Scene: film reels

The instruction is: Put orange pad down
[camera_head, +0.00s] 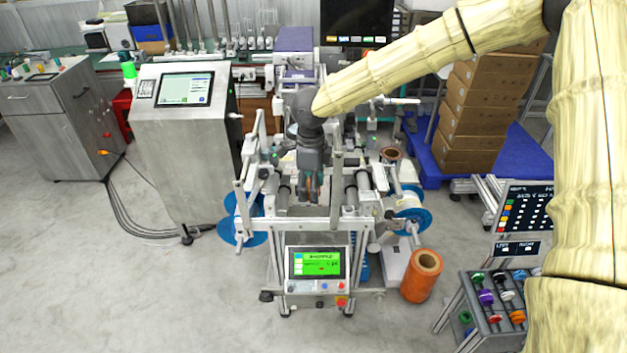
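My gripper (311,192) points down over the middle of the film machine (305,222), between its side frames and above its rollers. Small orange patches show at the fingertips. They are too small to tell whether they are an orange pad held there or part of the fingers. The finger gap and any contact with the machine below are not clear.
Blue reels (243,226) sit at the machine's sides, with a control screen (316,263) in front. An orange roll (421,276) stands on the floor at right. Stacked boxes (488,110) and a steel cabinet (187,140) flank the machine. The left front floor is clear.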

